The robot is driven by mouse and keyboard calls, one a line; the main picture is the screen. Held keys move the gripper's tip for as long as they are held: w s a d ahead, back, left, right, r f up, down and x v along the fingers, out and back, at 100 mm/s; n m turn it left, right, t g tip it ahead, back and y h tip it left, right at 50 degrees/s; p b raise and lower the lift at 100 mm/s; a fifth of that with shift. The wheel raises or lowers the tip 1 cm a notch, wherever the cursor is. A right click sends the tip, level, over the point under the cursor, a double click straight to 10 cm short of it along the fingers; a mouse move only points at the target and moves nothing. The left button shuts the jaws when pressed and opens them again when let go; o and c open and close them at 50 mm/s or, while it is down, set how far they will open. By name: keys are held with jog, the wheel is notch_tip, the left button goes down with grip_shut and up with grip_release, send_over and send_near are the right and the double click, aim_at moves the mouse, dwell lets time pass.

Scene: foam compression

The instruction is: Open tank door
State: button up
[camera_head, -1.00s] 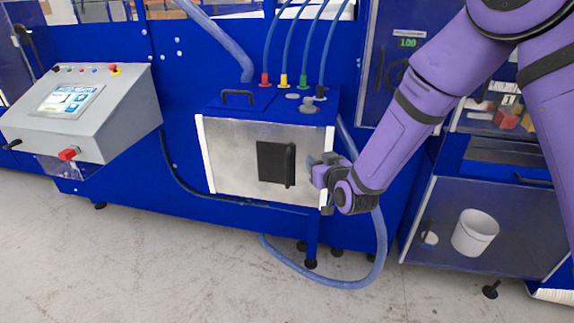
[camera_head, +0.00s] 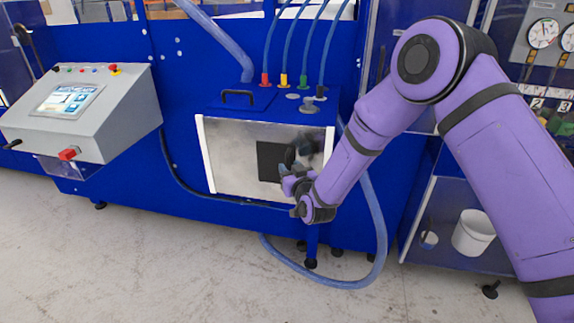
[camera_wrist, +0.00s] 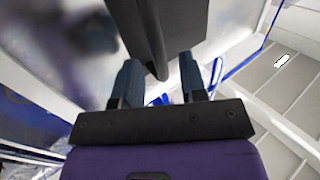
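The tank (camera_head: 222,150) is a blue box with a silvery metal front door and white side edges, and the door looks closed. A black plate (camera_head: 268,163) with a dark upright handle sits on the door's right half. My gripper (camera_head: 291,172) is at the handle and hides most of it in the head view. In the wrist view my gripper (camera_wrist: 158,78) has its two fingers apart, with the dark handle (camera_wrist: 147,32) reaching between their tips. Gaps show on both sides of the handle's end, so the fingers do not appear to press on it.
A blue lid with a black handle (camera_head: 238,94) and coloured hose fittings top the tank. A clear hose (camera_head: 377,230) loops down at its right. A grey control panel (camera_head: 85,105) stands left. A white bucket (camera_head: 473,233) is in the right cabinet. The floor in front is clear.

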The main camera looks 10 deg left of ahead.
jog(key=shift+x, duration=1.45)
grip_shut()
